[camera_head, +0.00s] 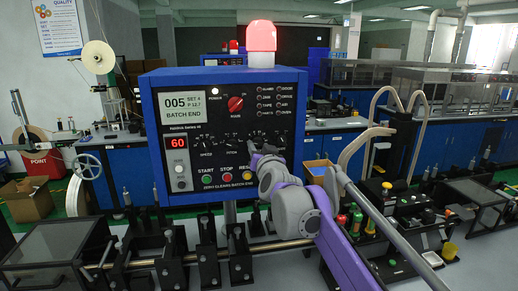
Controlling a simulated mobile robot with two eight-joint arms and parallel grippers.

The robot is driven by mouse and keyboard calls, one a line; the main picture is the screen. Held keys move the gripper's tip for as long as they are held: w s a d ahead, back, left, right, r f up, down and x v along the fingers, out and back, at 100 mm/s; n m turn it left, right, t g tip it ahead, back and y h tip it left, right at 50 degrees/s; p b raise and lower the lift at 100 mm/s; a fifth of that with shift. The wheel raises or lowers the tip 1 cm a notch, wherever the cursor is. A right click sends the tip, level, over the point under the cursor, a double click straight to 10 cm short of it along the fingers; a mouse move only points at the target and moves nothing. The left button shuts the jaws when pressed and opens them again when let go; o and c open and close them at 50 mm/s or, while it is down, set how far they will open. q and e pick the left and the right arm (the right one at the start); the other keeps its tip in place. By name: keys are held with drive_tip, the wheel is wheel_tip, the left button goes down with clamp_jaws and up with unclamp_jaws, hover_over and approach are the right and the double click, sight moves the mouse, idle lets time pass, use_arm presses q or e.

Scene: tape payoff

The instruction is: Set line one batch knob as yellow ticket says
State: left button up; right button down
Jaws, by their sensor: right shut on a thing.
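The blue-framed control panel (222,130) stands upright in the middle. Its upper screen (183,108) shows 005, SET 4 and BATCH END. Black knobs sit in a row below, among them the speed knob (204,142) and the pitch knob (231,142). My right gripper (254,149) reaches the right end of this row from the lower right. It is shut on what seems to be a knob there; the gripper hides that knob and its pointer. I cannot make out a yellow ticket. My left gripper is not in view.
A red main switch (235,103), a red display (178,142) reading 60, and a green start button (205,178) are on the panel. A lit red beacon (261,37) tops it. Black machinery (205,250) runs below. Workstations fill the right side.

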drive_tip(key=shift+c, duration=2.1)
unclamp_jaws()
drive_tip(key=shift+s, duration=0.15)
drive_tip(key=shift+s, duration=0.3)
drive_tip(key=s+d+b, duration=0.2)
drive_tip(key=s, duration=0.7)
drive_tip(key=shift+s, duration=0.4)
drive_tip(key=s+d+f+g+h, duration=0.1)
drive_tip(key=s+d+f+g, duration=0.3)
drive_tip(key=s+f, duration=0.7)
drive_tip(key=s+d+f+g+h+p, duration=0.1)
drive_tip(key=s+d+f+g, duration=0.3)
drive_tip(key=s+f, duration=0.8)
drive_tip(key=s+d+f+g+h, duration=0.1)
drive_tip(key=s+d+f+g, duration=0.3)
drive_tip(key=s+d+f, duration=0.3)
drive_tip(key=s+f, duration=0.4)
drive_tip(key=f, duration=0.6)
drive_tip(key=shift+s+d+n, duration=0.25)
drive_tip(key=shift+d+n, duration=0.05)
drive_tip(key=shift+d, duration=0.05)
